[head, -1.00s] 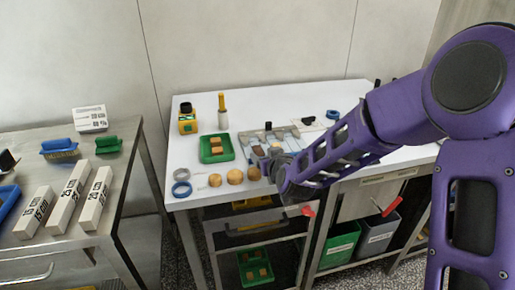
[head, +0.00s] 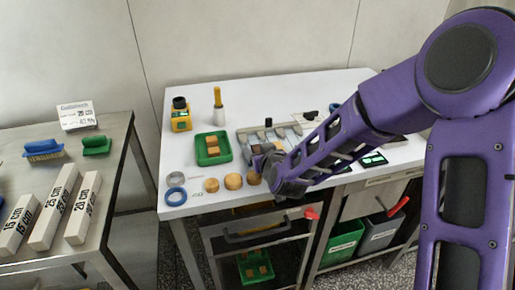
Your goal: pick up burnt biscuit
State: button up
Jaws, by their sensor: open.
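Several round biscuits lie in a row along the front left of the white table: a left one (head: 211,185), a middle one (head: 233,181) and a right one (head: 253,178). My gripper (head: 264,161) is at the right end of this row, open, close to the right biscuit. The wrist hides part of the fingers and the table beneath them. I see nothing held, and cannot tell whether the fingers touch anything.
A green tray (head: 201,158) with tan blocks stands behind the biscuits. A grey metal rack (head: 287,131) is behind my gripper. A blue ring (head: 176,196) lies at the front left corner. A yellow device (head: 181,117) and a yellow-handled tool (head: 218,112) stand farther back.

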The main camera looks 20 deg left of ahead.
jog(key=c, duration=1.1)
jog(key=shift+r, duration=0.1)
notch_tip(320, 180, up, 10)
jog(key=shift+f+p, duration=0.1)
jog(key=shift+p, duration=0.8)
